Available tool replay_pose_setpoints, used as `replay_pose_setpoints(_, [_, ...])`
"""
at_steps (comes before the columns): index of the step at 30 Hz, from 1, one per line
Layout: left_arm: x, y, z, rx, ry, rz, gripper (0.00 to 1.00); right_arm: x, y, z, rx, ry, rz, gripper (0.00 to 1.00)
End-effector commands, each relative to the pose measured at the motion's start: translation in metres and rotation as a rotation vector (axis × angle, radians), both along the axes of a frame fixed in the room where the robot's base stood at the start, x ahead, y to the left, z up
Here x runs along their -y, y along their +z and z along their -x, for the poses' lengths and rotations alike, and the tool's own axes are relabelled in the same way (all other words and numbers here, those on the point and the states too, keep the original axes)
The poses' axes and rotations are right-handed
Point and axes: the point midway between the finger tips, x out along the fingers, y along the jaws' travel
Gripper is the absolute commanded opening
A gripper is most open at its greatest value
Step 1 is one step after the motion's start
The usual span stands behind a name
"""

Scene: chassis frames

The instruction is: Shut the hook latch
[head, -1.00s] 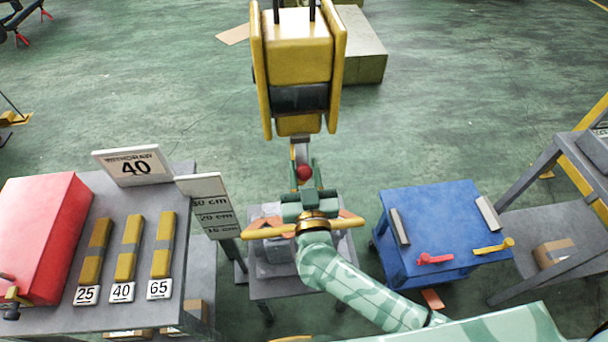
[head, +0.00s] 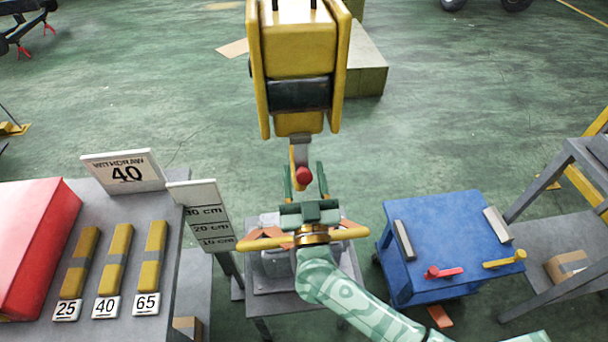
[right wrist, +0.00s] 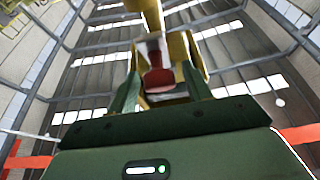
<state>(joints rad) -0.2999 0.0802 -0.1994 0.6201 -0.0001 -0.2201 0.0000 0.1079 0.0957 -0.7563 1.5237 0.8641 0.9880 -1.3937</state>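The yellow hoist block (head: 296,48) hangs in the upper middle of the head view. Below it is a grey and yellow hook (head: 300,151) with a red knob (head: 304,175), apparently on the latch. My right gripper (head: 305,178) is open, its green fingers pointing up at the hook. In the right wrist view, the red knob (right wrist: 158,80) sits between the two spread fingers. I see no clear contact. The latch's exact position is hard to make out. My left gripper is out of view.
A grey stand (head: 265,305) with a load lies below my right wrist. A blue cart (head: 440,235) stands right, a grey table (head: 150,215) with a red box (head: 35,240) and yellow bars left. A centimetre sign (head: 205,215) stands near my wrist. Floor beyond is open.

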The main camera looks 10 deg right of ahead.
Motion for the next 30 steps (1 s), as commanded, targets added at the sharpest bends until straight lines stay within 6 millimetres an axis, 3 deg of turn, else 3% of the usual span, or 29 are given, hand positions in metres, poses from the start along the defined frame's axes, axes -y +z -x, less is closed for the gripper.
replay_pose_setpoints(5, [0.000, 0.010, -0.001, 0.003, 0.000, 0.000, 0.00, 0.000, 0.011, 0.000, 0.002, 0.000, 0.000, 0.50])
replay_pose_setpoints(10, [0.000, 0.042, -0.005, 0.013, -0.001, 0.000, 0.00, -0.001, 0.041, 0.000, 0.002, 0.000, 0.000, 0.50])
replay_pose_setpoints(21, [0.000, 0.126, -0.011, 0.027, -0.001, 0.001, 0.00, -0.007, 0.103, 0.053, -0.002, -0.001, -0.001, 0.50])
replay_pose_setpoints(30, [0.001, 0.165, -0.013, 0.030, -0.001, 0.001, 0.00, -0.016, 0.126, 0.120, -0.004, 0.000, -0.001, 0.50])
